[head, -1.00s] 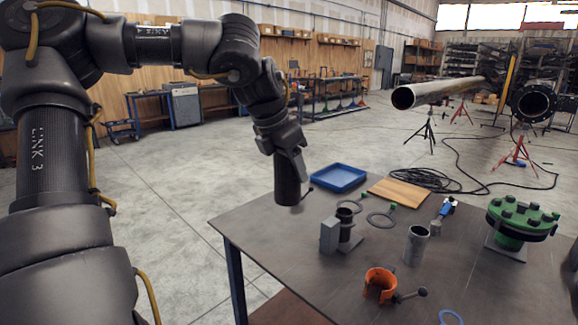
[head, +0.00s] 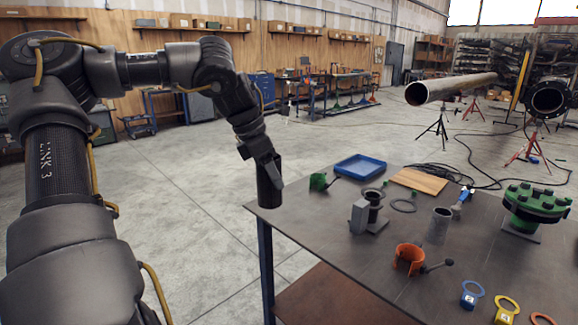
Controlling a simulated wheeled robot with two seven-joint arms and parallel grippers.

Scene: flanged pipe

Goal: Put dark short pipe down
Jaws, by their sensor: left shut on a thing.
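My left gripper (head: 264,166) is shut on the dark short pipe (head: 269,189) and holds it upright. The gripper hides part of the pipe's upper end. My right gripper is not in view.
On the table are a blue tray (head: 360,167), a green clamp (head: 319,181), a grey block stand (head: 360,216), a grey pipe piece (head: 439,225), an orange clamp (head: 409,260) and a green flange (head: 536,208). The front left tabletop is clear.

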